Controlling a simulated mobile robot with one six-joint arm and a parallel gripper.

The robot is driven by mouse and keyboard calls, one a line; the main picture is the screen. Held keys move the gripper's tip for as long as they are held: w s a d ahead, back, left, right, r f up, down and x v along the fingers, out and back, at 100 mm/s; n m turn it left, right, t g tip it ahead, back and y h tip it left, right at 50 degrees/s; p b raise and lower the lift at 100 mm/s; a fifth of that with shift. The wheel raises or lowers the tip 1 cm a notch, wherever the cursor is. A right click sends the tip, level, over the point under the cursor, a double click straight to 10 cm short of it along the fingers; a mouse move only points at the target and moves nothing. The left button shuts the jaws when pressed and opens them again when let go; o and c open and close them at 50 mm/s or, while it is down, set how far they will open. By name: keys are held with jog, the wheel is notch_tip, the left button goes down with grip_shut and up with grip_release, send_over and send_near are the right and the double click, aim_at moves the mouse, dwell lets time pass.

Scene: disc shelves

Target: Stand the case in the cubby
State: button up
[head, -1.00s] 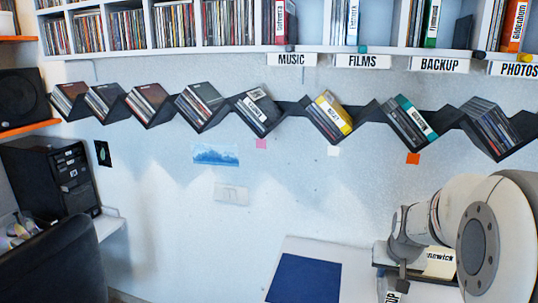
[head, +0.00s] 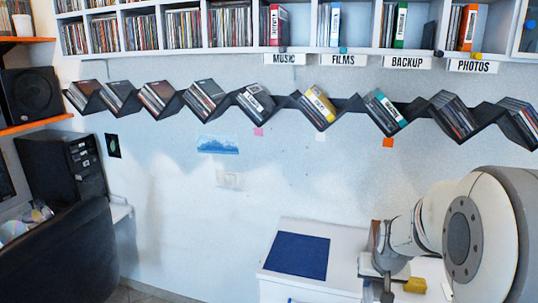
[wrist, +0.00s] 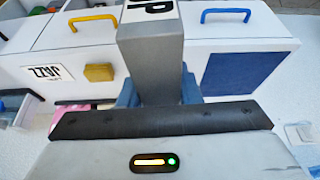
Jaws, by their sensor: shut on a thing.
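My gripper (wrist: 160,92) is shut on a grey case (wrist: 150,55), seen in the wrist view between its two blue fingers. The case has a white label on its top end, of which the letters "UP" show. In the head view my arm reaches in at the lower right, and the case is mostly hidden there. The cubbies form a white shelf along the top of the head view. The BACKUP cubby (head: 407,48) holds a green-and-white binder (head: 401,24), with a dark item (head: 430,35) at its right.
A zigzag wall rack of discs (head: 290,101) runs below the cubbies. A blue mat (head: 297,256) lies on the white cabinet top (head: 345,262). A yellow block (head: 415,285) sits near my arm. A dark chair (head: 60,250) and a computer tower (head: 62,165) stand at left.

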jog(key=a+f+n, duration=0.1)
jog(key=a+f, duration=0.5)
jog(key=f, duration=0.3)
jog(key=w+a+f+n+y, duration=0.1)
jog(key=a+f, duration=0.5)
jog(key=f, duration=0.3)
jog(key=shift+w+f+n, duration=0.25)
jog(key=shift+w+n, duration=0.05)
jog(key=shift+n, duration=0.1)
jog(key=shift+a, duration=0.1)
jog(key=shift+d, duration=0.2)
